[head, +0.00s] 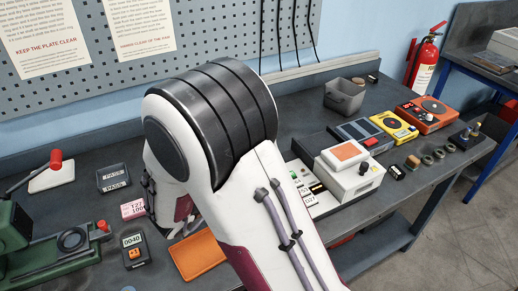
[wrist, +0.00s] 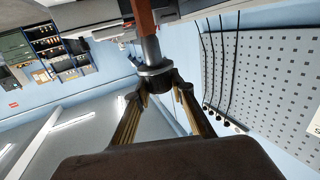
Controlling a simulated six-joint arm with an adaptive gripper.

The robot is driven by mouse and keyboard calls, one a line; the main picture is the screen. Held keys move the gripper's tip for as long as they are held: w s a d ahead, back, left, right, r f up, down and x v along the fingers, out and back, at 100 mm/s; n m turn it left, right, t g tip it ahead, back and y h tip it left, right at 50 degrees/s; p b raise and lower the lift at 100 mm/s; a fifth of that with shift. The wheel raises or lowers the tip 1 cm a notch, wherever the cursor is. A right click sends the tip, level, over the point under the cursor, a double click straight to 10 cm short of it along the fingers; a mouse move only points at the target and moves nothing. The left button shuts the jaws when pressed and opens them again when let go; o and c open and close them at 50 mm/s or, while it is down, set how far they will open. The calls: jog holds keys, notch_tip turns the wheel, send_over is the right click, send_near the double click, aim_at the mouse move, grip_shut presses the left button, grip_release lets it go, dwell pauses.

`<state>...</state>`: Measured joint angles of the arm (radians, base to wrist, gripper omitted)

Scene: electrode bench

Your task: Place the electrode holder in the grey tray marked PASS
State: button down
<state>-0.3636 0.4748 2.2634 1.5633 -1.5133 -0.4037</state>
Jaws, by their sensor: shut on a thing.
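In the wrist view my gripper (wrist: 157,88) is shut on the electrode holder (wrist: 151,50), which has a grey metal shaft with a wide collar and a reddish-brown part beyond it. The holder's dark end sits between the fingertips. In the head view my arm covers the middle, and the gripper and holder are hidden. A dark grey tray (head: 113,178) lies flat on the bench left of my arm; its small white labels seem to read PASS. I see nothing in it.
Left of my arm are a green press (head: 62,245), a meter (head: 135,251), a pink-white display (head: 133,209) and an orange tray (head: 198,257). Right are a white device (head: 350,172), yellow (head: 393,126) and orange (head: 427,113) units and a grey bin (head: 345,98). A pegboard (head: 215,35) stands behind.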

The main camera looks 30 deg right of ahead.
dwell(0.3)
jog(key=w+a+n+t+y, duration=0.75)
jog(key=w+a, duration=0.75)
jog(key=w, duration=0.3)
jog(key=w+a+n+t+y, duration=0.1)
jog(key=w+a+n+y, duration=0.2)
jog(key=a, duration=0.8)
jog(key=w+a+n+t+y, duration=0.2)
jog(key=w+a+y, duration=0.4)
jog(key=a, duration=0.6)
jog(key=shift+w+r+n+y, duration=0.4)
jog(key=shift+w+n, duration=0.1)
jog(key=shift+n, duration=0.35)
notch_tip(320, 180, down, 6)
jog(key=shift+f, duration=0.15)
